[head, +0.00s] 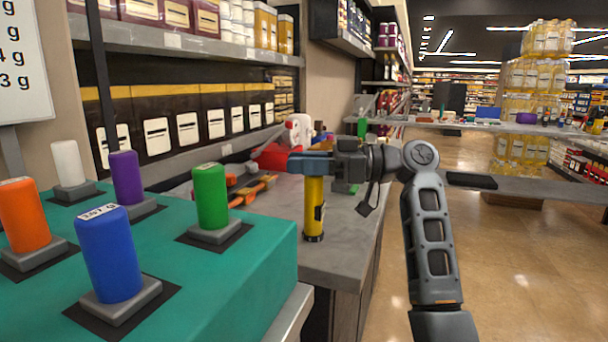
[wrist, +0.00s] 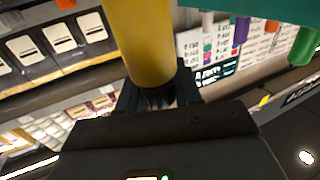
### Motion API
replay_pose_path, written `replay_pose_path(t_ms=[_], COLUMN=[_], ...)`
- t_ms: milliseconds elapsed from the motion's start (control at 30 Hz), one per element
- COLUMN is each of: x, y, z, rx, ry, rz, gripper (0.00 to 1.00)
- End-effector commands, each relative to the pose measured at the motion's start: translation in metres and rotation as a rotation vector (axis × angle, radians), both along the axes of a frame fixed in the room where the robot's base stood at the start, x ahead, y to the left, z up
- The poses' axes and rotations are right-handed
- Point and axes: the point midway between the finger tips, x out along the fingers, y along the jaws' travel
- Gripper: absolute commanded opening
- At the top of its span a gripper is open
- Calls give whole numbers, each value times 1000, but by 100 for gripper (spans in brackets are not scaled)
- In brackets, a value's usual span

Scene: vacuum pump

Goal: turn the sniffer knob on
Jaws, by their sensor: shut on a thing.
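My gripper (head: 312,163) is shut on the upper end of a yellow cylinder (head: 314,205). The cylinder is upright, with a black lower end and a dark patch on its side, over the grey counter. I cannot tell whether its lower end touches the counter. In the wrist view, the yellow cylinder (wrist: 140,40) runs up from between my dark fingers (wrist: 158,97). A blue-grey bar lies across its top in the head view. I cannot make out a sniffer knob or a vacuum pump for certain.
A teal block (head: 200,270) with white, orange, purple, blue and green cylinders stands at the left. A grey counter (head: 345,250) lies beyond, with red and orange items at the back. Shelves with boxes line the left wall. Open floor (head: 520,270) lies to the right.

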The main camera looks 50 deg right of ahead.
Motion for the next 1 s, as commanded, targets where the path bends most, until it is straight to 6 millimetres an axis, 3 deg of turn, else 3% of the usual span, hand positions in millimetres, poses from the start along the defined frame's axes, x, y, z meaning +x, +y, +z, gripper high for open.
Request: replay_pose_path(t_ms=[500,1000], x=[-5,-8], y=[5,6], z=[-1,-2], rx=[1,0], ry=[2,4], rz=[413,551], gripper=[4,4])
